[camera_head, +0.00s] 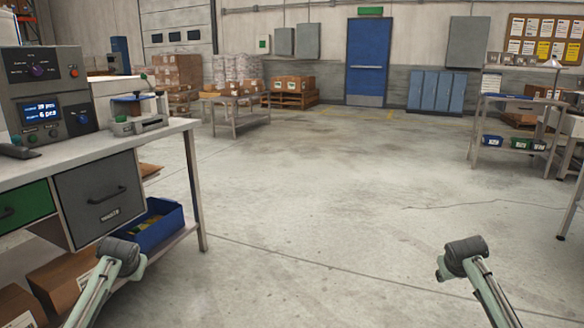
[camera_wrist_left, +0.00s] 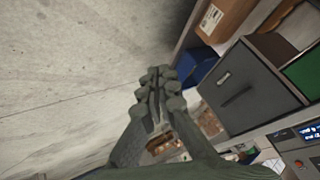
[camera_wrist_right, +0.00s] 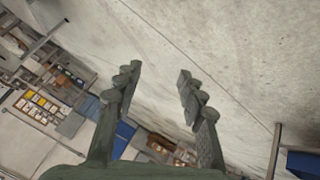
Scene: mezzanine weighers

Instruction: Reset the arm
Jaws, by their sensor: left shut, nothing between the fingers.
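My left arm shows at the lower left of the head view, beside the workbench; its fingers are not clear there. In the left wrist view my left gripper (camera_wrist_left: 157,85) has its fingers together with nothing between them, with the bench drawers to its right. My right arm shows at the lower right of the head view, over open floor. In the right wrist view my right gripper (camera_wrist_right: 158,75) has its fingers spread wide apart and empty, with bare floor behind them.
A workbench (camera_head: 175,131) with a control unit (camera_head: 45,95), a grey drawer (camera_head: 100,196) and a green drawer (camera_head: 25,205) stands at the left. A blue bin (camera_head: 160,228) sits on its lower shelf. Another table (camera_head: 548,103) stands at the right. The middle floor is clear.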

